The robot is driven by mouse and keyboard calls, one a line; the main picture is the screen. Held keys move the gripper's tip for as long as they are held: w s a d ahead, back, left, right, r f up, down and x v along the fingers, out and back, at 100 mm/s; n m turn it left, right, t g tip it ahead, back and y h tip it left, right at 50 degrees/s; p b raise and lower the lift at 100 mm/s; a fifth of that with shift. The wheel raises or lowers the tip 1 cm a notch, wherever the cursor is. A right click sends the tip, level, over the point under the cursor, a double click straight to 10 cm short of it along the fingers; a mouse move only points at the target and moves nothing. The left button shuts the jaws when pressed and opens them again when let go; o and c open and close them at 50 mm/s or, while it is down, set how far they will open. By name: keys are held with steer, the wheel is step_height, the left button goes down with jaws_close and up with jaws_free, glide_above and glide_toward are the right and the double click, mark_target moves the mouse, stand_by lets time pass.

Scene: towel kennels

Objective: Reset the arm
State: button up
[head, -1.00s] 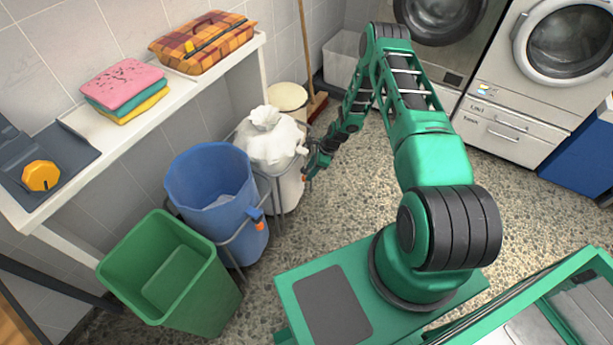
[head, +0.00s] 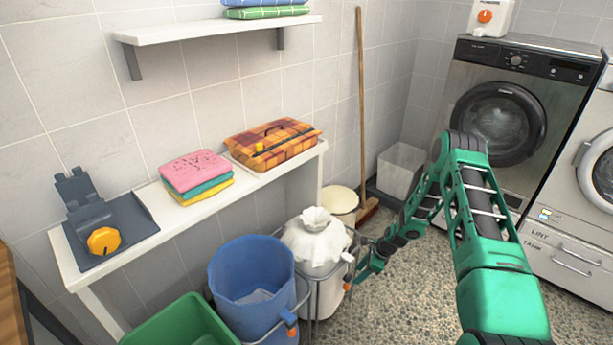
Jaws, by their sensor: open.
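My gripper (head: 362,272) is at the end of my green arm (head: 478,225), low beside the right side of the bin with the white bag. Its fingers are small and partly dark against the bin frame. It looks open, with nothing seen between the fingers. The arm reaches forward from the lower right, bends at a high black joint and comes down to the gripper. I cannot tell whether the gripper touches the bin's frame.
A bin with a white bag (head: 318,240), a blue bin (head: 250,285) and a green bin (head: 180,325) stand below a white shelf (head: 150,190) with folded cloths (head: 195,178) and a plaid case (head: 272,145). Washing machines (head: 505,120) stand right. Speckled floor is free between.

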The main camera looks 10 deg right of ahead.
steer(key=s+d+r+n+g+h, duration=0.1)
steer(key=d+r+n, duration=0.2)
steer(key=r, duration=0.8)
steer(key=s+d+r+n+h, duration=0.1)
steer(key=s+d+r+n, duration=0.2)
steer(key=r, duration=0.7)
steer(key=s+d+r+n+h, duration=0.15)
steer(key=s+r, duration=0.25)
steer(key=r, duration=0.5)
steer(key=s+d+r+n, duration=0.2)
steer(key=s+r+n, duration=0.15)
steer(key=r, duration=0.55)
steer(key=s+a+r+n, duration=0.1)
steer(key=s+r, duration=0.4)
steer(key=s, duration=0.5)
steer(key=s+a+r+n, duration=0.2)
steer(key=s+r, duration=0.3)
steer(key=s, duration=0.5)
steer(key=s+a+r+n+g, duration=0.1)
steer(key=s+r, duration=0.4)
steer(key=s, duration=0.5)
steer(key=shift+a+n, duration=0.55)
steer(key=shift+n, duration=0.45)
steer(key=shift+r, duration=0.1)
steer(key=shift+w+f+h, duration=0.25)
steer(key=shift+w, duration=0.35)
